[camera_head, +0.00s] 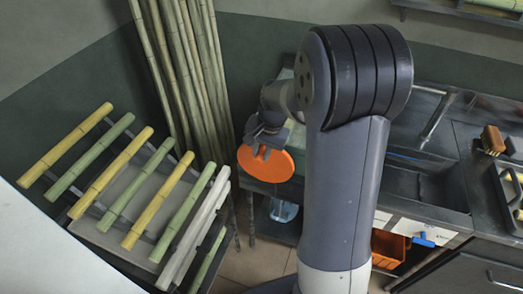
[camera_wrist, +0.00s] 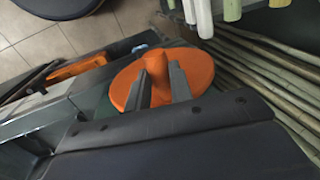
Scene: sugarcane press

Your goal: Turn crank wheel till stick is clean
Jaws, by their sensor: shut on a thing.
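The orange crank wheel (camera_head: 280,167) is at the left end of the metal counter in the head view, left of my arm. In the wrist view, the wheel (camera_wrist: 201,68) shows as a round disc with an orange handle (camera_wrist: 154,62) standing out from it. My gripper (camera_head: 264,147) is at the wheel in the head view. In the wrist view, my gripper (camera_wrist: 163,66) has its two grey fingers closed on the handle. No stick shows in the press; my arm hides much of that area.
A sloped rack at left holds yellow and green canes (camera_head: 97,172) and pale white sticks (camera_head: 195,235). Tall bamboo poles (camera_head: 180,70) lean behind it. The counter carries a sink (camera_head: 415,180) and a brush (camera_head: 493,140). An orange bin (camera_head: 388,249) sits below.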

